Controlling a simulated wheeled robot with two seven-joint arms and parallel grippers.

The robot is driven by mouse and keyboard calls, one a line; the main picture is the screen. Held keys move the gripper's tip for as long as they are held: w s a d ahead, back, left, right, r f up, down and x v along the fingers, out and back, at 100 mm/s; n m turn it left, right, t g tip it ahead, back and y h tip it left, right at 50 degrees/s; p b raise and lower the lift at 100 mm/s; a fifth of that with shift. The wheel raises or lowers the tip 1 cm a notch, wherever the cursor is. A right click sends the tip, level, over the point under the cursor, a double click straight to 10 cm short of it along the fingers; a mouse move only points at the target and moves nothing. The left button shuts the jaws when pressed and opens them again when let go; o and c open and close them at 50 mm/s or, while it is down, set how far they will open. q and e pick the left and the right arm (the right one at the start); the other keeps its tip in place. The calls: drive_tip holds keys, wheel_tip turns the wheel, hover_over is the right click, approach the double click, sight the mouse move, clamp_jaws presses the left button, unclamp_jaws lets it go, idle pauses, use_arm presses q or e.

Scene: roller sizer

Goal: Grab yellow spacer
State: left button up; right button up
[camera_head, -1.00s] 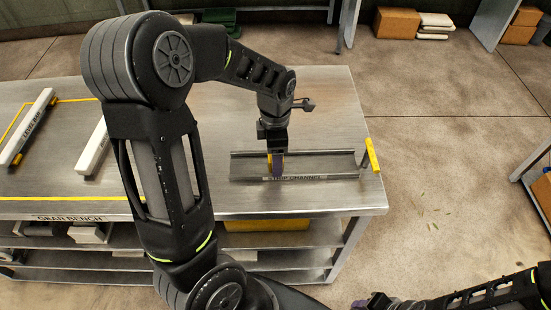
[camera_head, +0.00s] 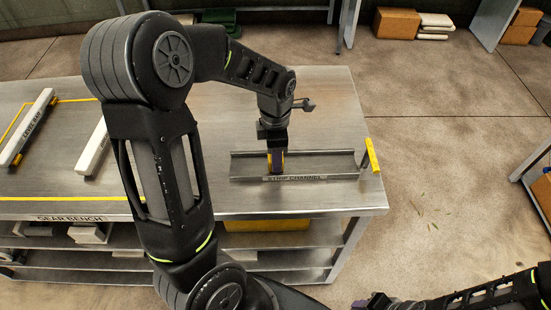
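My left gripper (camera_head: 276,162) points down into the metal strip channel (camera_head: 325,166) on the bench, in the channel's left half. A small bit of yellow (camera_head: 270,161) shows at its fingers. It may be the yellow spacer, but it is mostly hidden and I cannot tell whether the fingers are closed on it. A yellow bar (camera_head: 373,155) stands at the bench's right edge, just past the channel's right end. My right gripper (camera_head: 366,303) is low at the bottom of the view, off the bench and partly cut off. Its finger opening is not clear.
The metal gear bench (camera_head: 225,110) carries a white level bar (camera_head: 34,124) and another white bar (camera_head: 94,149) at the left, partly behind my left arm. A yellow item (camera_head: 267,225) lies on the shelf below. The bench behind the channel is clear.

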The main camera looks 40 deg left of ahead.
use_arm(q)
wheel_tip(320, 180, up, 10)
drive_tip(key=shift+r+b, duration=0.1)
drive_tip(key=shift+b, duration=0.25)
idle(0.8)
